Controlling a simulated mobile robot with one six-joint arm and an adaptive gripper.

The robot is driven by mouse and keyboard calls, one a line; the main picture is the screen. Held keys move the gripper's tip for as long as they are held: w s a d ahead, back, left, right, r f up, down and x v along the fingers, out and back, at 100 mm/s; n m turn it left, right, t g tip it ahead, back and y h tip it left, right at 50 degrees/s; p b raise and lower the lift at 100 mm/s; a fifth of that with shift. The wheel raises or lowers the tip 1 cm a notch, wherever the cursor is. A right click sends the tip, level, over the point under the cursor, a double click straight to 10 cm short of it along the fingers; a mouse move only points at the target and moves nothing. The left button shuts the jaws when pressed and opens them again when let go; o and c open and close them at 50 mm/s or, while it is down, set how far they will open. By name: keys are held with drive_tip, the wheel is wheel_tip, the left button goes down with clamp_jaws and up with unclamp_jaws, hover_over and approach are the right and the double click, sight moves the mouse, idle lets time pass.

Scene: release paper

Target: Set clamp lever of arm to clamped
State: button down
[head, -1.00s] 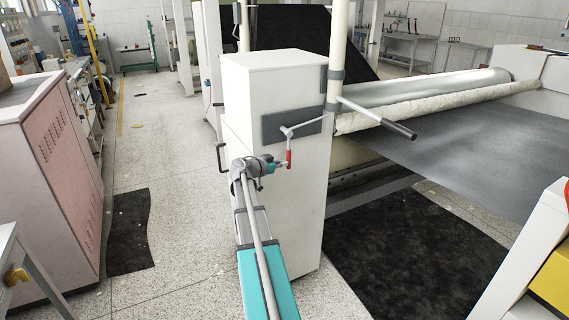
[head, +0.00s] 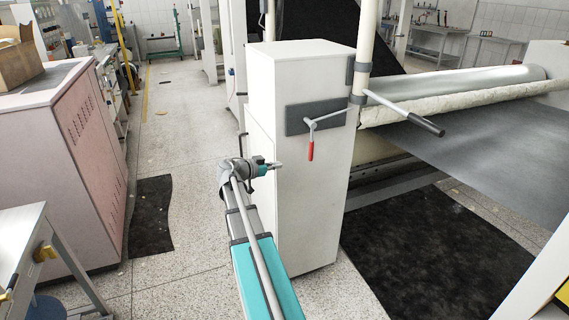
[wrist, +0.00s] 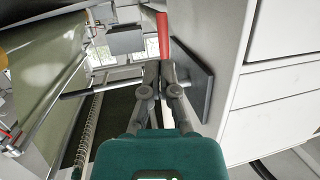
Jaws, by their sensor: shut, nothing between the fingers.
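The clamp lever (head: 311,148) has a red grip hanging down from a pivot on a dark grey plate (head: 296,118) on the white cabinet's front. A thin rod runs from the pivot up to the right. My gripper (head: 279,166) is shut and empty, to the left of and slightly lower than the red grip in the head view, with a visible gap between them. In the wrist view, the red grip (wrist: 163,34) shows just beyond my closed fingertips (wrist: 160,66). I cannot tell there how far apart they are.
The white cabinet (head: 300,75) stands close to my arm. A bar with a black grip (head: 425,125) sticks out at right, before a grey sheet (head: 470,150) and roller. A pinkish cabinet (head: 70,150) stands left; the aisle floor between is open.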

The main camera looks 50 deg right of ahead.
drive_tip(key=shift+w+a, duration=0.15)
drive_tip(key=shift+a, duration=0.4)
idle(0.4)
drive_tip(key=w+a+f+n+t+y, duration=0.1)
drive_tip(key=a+f+n+y, duration=0.25)
drive_tip(key=a, duration=0.55)
drive_tip(key=a+f+n+t+y, duration=0.2)
drive_tip(key=a+f+n, duration=0.2)
drive_tip(key=a, duration=0.6)
drive_tip(key=w+a+f+n+t+y, duration=0.1)
drive_tip(key=a+f+n+y, duration=0.25)
drive_tip(key=a, duration=0.55)
drive_tip(key=s+a+f+n+y, duration=0.25)
drive_tip(key=a+n, duration=0.25)
drive_tip(key=a, duration=0.7)
drive_tip(key=s+a+f+n+y, duration=0.1)
drive_tip(key=s+a+n+y, duration=0.4)
drive_tip(key=a, duration=0.7)
wheel_tip(320, 180, up, 17)
drive_tip(key=w+h+p, duration=0.1)
drive_tip(key=w+p, duration=0.1)
drive_tip(key=p, duration=1.5)
drive_tip(key=shift+d+r+n+p, duration=0.2)
drive_tip(key=shift+d+n+p, duration=0.1)
drive_tip(key=shift+d, duration=0.05)
drive_tip(key=shift+w+h, duration=0.1)
drive_tip(key=shift+h, duration=0.15)
